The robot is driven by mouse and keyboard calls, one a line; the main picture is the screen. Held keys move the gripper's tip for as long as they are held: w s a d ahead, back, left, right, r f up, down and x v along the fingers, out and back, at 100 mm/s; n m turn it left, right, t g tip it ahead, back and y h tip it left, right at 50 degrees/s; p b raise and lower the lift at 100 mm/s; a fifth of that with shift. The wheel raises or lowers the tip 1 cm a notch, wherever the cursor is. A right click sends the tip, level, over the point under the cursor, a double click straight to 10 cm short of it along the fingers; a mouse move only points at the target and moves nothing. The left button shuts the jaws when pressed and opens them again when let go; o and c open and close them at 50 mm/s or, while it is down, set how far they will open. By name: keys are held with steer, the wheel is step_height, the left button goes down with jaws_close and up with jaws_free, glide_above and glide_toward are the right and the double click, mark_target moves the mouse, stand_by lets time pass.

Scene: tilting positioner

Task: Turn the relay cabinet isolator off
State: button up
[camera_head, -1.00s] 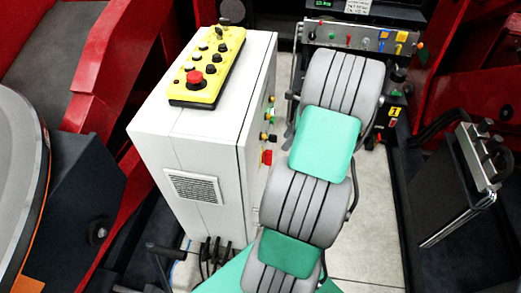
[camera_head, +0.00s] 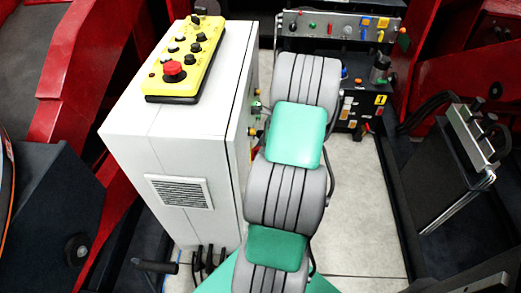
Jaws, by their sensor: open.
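A light grey cabinet (camera_head: 172,120) stands left of the middle, its vented side facing me. Its right-hand face carries small knobs (camera_head: 254,107) and is seen at a steep angle. A sliver of yellow and red low on that face, beside my arm, may be the isolator; my arm covers most of it, and its setting cannot be read. I cannot tell from any label that this is the relay cabinet. My grey and green arm rises along the cabinet's right side. My gripper is not visible, hidden beyond the arm.
A yellow control box (camera_head: 186,60) with a red mushroom button (camera_head: 173,69) lies on the cabinet top. A panel of switches (camera_head: 340,27) and a black box (camera_head: 360,106) stand behind. Pale floor (camera_head: 362,200) is open right of my arm. Red machine frames flank both sides.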

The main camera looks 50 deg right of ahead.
steer(key=shift+c, duration=0.3)
jaws_close()
